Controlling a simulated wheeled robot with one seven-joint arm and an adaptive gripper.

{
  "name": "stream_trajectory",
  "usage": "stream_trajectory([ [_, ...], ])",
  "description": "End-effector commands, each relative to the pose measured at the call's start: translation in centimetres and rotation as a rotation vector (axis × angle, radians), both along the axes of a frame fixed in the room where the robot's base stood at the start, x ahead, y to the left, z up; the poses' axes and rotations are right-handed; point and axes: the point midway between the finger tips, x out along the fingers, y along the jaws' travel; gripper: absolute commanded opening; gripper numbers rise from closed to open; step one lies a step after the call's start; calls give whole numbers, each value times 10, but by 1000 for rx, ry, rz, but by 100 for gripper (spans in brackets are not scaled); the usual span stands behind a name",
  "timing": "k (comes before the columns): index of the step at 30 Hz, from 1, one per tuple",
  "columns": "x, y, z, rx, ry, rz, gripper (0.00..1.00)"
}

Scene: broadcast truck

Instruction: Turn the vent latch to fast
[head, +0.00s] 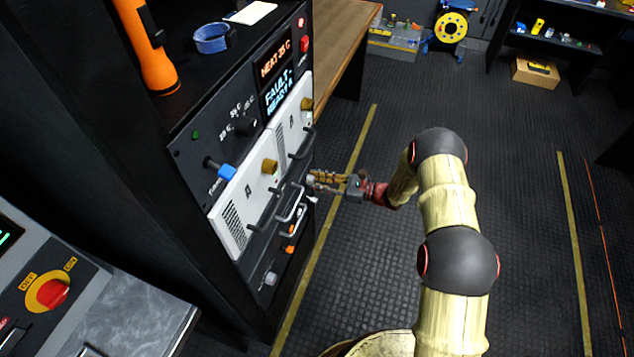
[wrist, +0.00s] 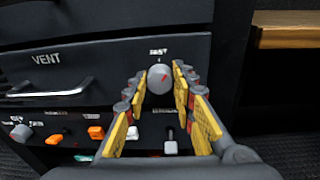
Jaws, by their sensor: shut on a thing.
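In the head view my gripper (head: 318,182) reaches the rack's front from the right, and the knob is hidden there.
A bar handle (wrist: 48,90) is left of the knob. Below are an orange switch (wrist: 96,132) and other controls. White modules with handles (head: 240,208) stand above in the rack. A wooden bench (head: 345,25) is behind; the floor to the right is open.

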Motion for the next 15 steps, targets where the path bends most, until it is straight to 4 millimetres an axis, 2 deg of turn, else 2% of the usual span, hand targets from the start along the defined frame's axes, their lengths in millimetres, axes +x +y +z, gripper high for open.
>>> stream_trajectory([
  [15,-1,0,-1,-154,-420,-1,1],
])
